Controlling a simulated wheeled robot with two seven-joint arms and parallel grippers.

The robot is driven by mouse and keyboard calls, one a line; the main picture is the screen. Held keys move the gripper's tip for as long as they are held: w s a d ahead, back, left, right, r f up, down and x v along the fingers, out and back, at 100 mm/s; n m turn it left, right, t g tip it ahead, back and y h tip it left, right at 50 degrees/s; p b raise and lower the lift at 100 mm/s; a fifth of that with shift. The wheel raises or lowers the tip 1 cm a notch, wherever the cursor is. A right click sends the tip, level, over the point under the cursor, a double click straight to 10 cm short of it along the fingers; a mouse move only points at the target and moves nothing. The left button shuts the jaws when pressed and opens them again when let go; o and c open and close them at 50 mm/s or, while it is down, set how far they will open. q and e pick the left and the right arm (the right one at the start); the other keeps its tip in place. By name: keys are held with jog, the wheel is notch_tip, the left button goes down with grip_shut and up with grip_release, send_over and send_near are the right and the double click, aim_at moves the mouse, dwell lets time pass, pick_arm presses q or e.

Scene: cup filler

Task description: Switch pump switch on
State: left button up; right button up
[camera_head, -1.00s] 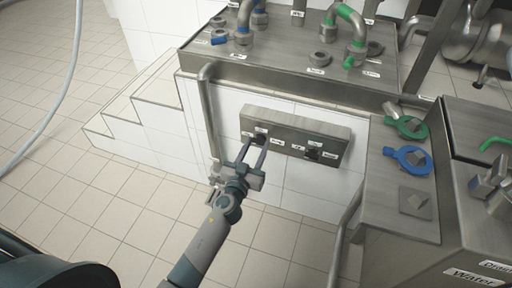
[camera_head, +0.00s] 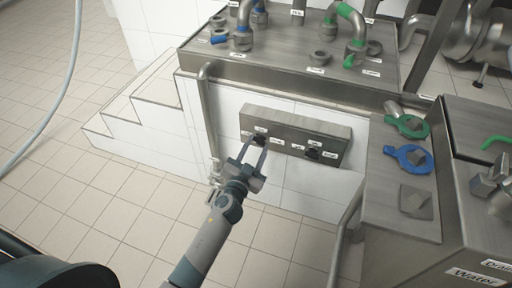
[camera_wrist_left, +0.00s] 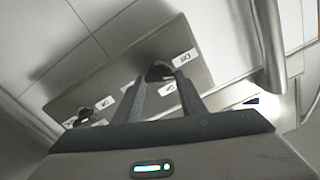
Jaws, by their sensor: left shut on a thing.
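A grey metal switch panel (camera_head: 293,130) is fixed on the white tiled wall and carries two black knobs with small white labels. My left gripper (camera_head: 255,146) reaches up from below to the left knob (camera_head: 260,138). In the left wrist view its two fingers (camera_wrist_left: 160,85) stand on either side of that knob (camera_wrist_left: 158,71), shut on it. The right knob (camera_head: 312,153) is free; it also shows in the left wrist view (camera_wrist_left: 85,115). The label text is too small to read surely. My right gripper is not in view.
A vertical pipe (camera_head: 208,120) runs down the wall just left of the panel. A metal machine with blue and green valve handles (camera_head: 412,158) stands at the right. A steel top with pipes (camera_head: 290,62) lies above the panel. The tiled floor below is clear.

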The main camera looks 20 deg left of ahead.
pick_arm(q)
jog(key=m, duration=0.3)
jog(key=shift+d+m, duration=0.1)
jog(key=shift+m, duration=0.3)
jog(key=m, duration=0.3)
jog(key=shift+f+m, duration=0.1)
jog(key=shift+m, duration=0.2)
jog(key=m, duration=0.6)
jog(key=shift+d+f+b, duration=0.1)
jog(key=shift+f+b, duration=0.05)
jog(key=shift+b, duration=0.15)
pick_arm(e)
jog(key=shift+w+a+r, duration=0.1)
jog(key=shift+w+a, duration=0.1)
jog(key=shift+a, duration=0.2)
pick_arm(q)
jog(key=o, duration=1.1)
jog(key=shift+c, duration=0.2)
jog(key=shift+s, duration=0.15)
